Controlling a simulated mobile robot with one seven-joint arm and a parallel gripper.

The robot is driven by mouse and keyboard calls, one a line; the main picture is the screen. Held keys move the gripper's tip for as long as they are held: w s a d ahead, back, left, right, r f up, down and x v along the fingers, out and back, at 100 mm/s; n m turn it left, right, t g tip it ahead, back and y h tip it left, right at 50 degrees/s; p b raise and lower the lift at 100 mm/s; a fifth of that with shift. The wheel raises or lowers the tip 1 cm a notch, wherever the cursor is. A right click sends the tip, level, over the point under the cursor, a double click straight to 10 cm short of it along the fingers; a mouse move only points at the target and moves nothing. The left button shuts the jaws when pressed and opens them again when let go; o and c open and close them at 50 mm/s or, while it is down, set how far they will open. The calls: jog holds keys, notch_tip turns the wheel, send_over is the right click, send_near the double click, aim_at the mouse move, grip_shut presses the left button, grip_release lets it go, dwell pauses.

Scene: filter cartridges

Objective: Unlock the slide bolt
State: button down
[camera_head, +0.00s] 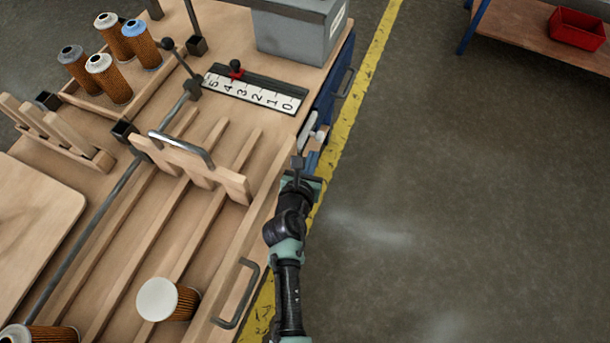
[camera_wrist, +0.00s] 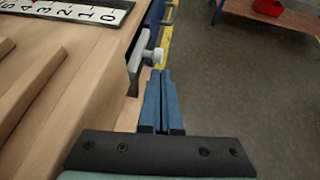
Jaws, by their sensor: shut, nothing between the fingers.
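The slide bolt (camera_head: 309,131) is a grey bar with a pale knob, mounted on the side of the workbench near its right edge. In the wrist view the bolt's grey bar (camera_wrist: 137,55) and white knob (camera_wrist: 156,54) show just beyond my fingertips. My gripper (camera_head: 298,162) is shut and empty beside the bench edge. In the wrist view its blue fingers (camera_wrist: 160,75) lie together, with the tips just below the knob. I cannot tell whether they touch it.
A numbered scale with a red slider (camera_head: 236,70) lies on the bench top, near a grey bin (camera_head: 295,30). A wooden gate with a metal handle (camera_head: 182,148) crosses the channels. Filter cartridges (camera_head: 108,78) stand in a tray. The floor (camera_head: 470,200) at right is clear.

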jog(key=p+v, duration=0.1)
jog(key=v, duration=0.5)
jog(key=shift+a, duration=0.2)
jog(key=shift+s, duration=0.1)
